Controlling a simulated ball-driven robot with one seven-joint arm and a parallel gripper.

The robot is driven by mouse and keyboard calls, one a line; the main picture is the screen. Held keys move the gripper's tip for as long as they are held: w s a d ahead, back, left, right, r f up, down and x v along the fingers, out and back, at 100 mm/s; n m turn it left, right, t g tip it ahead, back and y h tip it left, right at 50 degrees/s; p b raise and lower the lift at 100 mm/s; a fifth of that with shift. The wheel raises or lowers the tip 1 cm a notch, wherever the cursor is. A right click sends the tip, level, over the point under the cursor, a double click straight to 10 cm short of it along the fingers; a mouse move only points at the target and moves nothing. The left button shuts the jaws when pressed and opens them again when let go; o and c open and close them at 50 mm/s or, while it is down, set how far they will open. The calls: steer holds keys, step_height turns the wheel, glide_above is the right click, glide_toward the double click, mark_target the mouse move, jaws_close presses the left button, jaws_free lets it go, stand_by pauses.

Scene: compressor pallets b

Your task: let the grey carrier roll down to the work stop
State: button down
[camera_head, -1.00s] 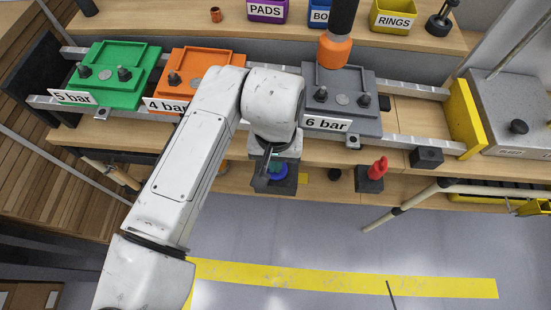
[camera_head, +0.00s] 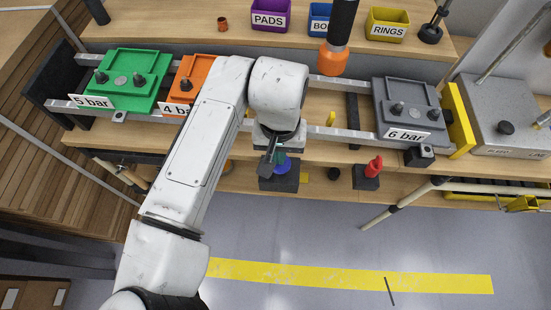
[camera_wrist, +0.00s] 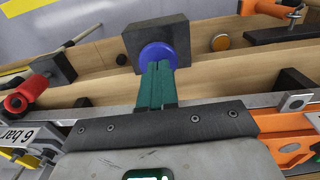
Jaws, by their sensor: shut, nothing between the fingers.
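The grey carrier (camera_head: 408,104), labelled 6 bar, sits on the rails at their right end, close against the yellow work stop (camera_head: 459,121). In the wrist view a part of it (camera_wrist: 18,134) shows at the left edge. My gripper (camera_head: 272,158) is in front of the rails, left of the grey carrier and apart from it. In the wrist view its green fingers (camera_wrist: 155,86) are shut, with their tips at a blue round button (camera_wrist: 158,55) on a dark block (camera_head: 279,184). Whether the tips touch the button is hard to tell.
The orange carrier (camera_head: 188,82) and green carrier (camera_head: 121,80) stand on the rails at the left; my arm partly hides the orange one. A red knob (camera_head: 374,165) stands right of the blue button. A black-and-orange tool (camera_head: 335,58) hangs above the rails. The middle rail section is empty.

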step_height(320, 180, up, 10)
steer(key=b, duration=0.1)
steer(key=shift+b, duration=0.3)
steer(key=shift+w, duration=0.1)
steer(key=w+d+f+m+t+h, duration=0.1)
steer(key=w+d+f+t+h, duration=0.1)
steer(key=d, duration=1.3)
steer(key=w+d+f+m+t+h, duration=0.1)
steer(key=d+f+t+h, duration=0.15)
steer(key=d, duration=1.25)
steer(key=s+d+f+n, duration=0.1)
steer(key=s+d+f, duration=0.3)
steer(key=s+f, duration=0.2)
steer(key=s+a+f+g+y, duration=0.1)
steer(key=s+a+f+y, duration=0.1)
steer(key=s+f, duration=0.4)
steer(key=s+a+f+g+y, duration=0.2)
steer(key=s+a+f, duration=0.2)
steer(key=s, duration=0.9)
step_height(320, 180, down, 2)
steer(key=shift+s+f+n, duration=0.1)
steer(key=shift+s+n, duration=0.15)
steer(key=shift+n, duration=0.15)
